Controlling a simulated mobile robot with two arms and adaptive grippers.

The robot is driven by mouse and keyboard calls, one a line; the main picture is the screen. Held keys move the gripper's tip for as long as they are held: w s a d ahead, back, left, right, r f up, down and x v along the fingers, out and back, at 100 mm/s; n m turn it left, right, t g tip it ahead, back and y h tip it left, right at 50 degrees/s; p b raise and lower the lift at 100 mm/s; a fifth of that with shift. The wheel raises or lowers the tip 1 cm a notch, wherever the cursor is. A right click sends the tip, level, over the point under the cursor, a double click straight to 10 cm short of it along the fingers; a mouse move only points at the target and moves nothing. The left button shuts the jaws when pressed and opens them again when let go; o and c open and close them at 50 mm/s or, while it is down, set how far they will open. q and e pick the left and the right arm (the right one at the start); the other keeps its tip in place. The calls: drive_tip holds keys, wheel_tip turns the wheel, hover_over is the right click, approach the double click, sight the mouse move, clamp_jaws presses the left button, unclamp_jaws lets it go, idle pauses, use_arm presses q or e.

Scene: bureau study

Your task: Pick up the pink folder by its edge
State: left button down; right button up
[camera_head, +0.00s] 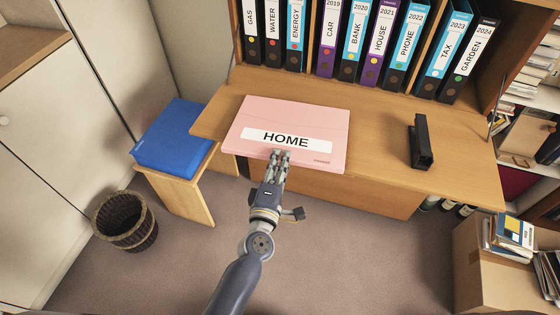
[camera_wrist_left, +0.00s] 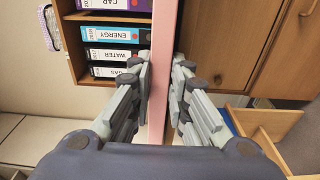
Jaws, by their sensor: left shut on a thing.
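The pink folder (camera_head: 300,115), with a white HOME label, lies flat on the wooden desk flap (camera_head: 375,150) in the head view. Its front edge is at the flap's front. My left gripper (camera_head: 279,158) is at that front edge, shut on the folder. In the left wrist view the folder shows edge-on as a pink strip (camera_wrist_left: 163,60) between the two fingers of my left gripper (camera_wrist_left: 160,90). The arm hides a small part of the folder's front edge. My right gripper is in neither view.
A black stapler-like object (camera_head: 420,142) stands on the flap's right side. Several binders (camera_head: 380,45) fill the shelf behind. A blue box or binder (camera_head: 172,135) lies on a small wooden stool (camera_head: 190,195) at left. A wicker basket (camera_head: 125,220) and a cardboard box (camera_head: 490,270) stand on the floor.

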use_arm(q)
drive_tip(key=shift+w+r+p, duration=0.1)
drive_tip(key=shift+r+p, duration=0.35)
drive_tip(key=shift+r, duration=0.4)
drive_tip(key=r+p+v, duration=0.2)
drive_tip(key=p+v, duration=0.1)
drive_tip(key=v, duration=0.9)
idle(0.4)
